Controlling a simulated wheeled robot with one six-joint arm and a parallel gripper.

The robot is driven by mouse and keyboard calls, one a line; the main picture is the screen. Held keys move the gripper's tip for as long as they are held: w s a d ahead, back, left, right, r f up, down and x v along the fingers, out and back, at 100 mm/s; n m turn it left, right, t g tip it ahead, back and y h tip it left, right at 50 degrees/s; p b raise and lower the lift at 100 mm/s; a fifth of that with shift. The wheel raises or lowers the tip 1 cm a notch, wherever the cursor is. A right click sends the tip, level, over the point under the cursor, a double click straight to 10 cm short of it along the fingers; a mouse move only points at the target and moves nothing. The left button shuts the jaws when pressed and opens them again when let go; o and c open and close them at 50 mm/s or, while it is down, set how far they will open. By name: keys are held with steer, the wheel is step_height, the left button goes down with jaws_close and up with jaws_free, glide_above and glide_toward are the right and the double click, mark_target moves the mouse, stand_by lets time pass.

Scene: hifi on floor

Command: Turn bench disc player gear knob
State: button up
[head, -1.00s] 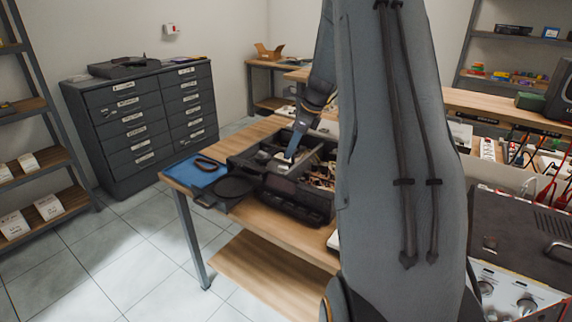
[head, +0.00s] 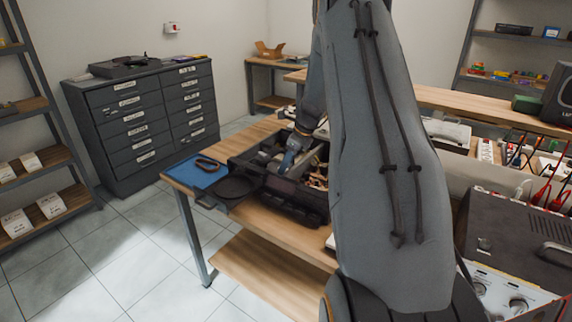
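The bench disc player (head: 285,205) is a dark, opened unit on the wooden bench, with a round black disc tray (head: 238,187) out at its front left. My gripper (head: 284,170) reaches down into the open top of the player, among its inner parts. The gear knob cannot be made out; it is too small or hidden near my gripper. The fingertips are too small and dark to show whether they are open or shut, or whether they touch anything. My own arm covers the right side of the player and the bench behind it.
A blue mat (head: 196,171) with a dark strap-like loop lies left of the player. A dark drawer cabinet (head: 146,118) stands behind at left. A dark instrument box (head: 520,235) stands at the right, near my arm. Tiled floor is clear at the front left.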

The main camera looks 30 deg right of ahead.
jaws_close()
